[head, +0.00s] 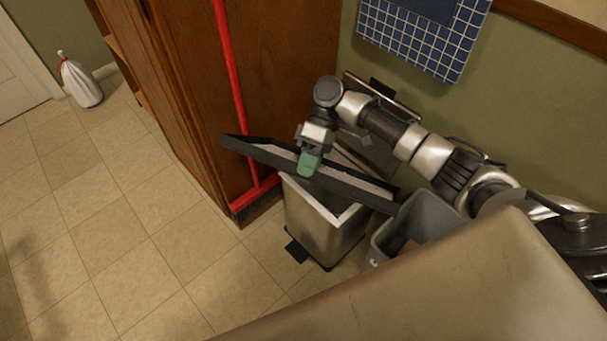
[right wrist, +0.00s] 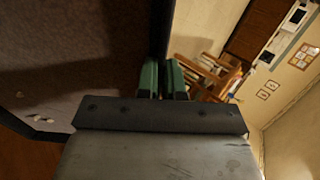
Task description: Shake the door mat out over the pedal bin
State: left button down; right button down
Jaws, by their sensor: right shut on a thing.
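The door mat (head: 350,186), dark-edged and seen nearly edge-on, is held tilted over the pedal bin (head: 318,232), its left end higher. My right gripper (head: 308,164) is shut on the mat's near long edge, around its middle. In the right wrist view the green fingertips (right wrist: 164,80) pinch the border, and the mat's greyish face (right wrist: 75,60) fills the left. The pedal bin is metal with a light rim, its black pedal (head: 297,251) at the front left. The mat hides part of its opening. My left gripper is not in view.
A grey open bin (head: 420,222) stands close on the right. A red broom (head: 233,80) leans against the wooden cabinet (head: 180,80) on the left. A white bag-like item (head: 80,82) stands far left. A beige surface (head: 440,295) fills the foreground. The tiled floor at left is clear.

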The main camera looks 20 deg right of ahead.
jog(key=shift+w+d+r, duration=0.15)
jog(key=shift+d+r, duration=0.05)
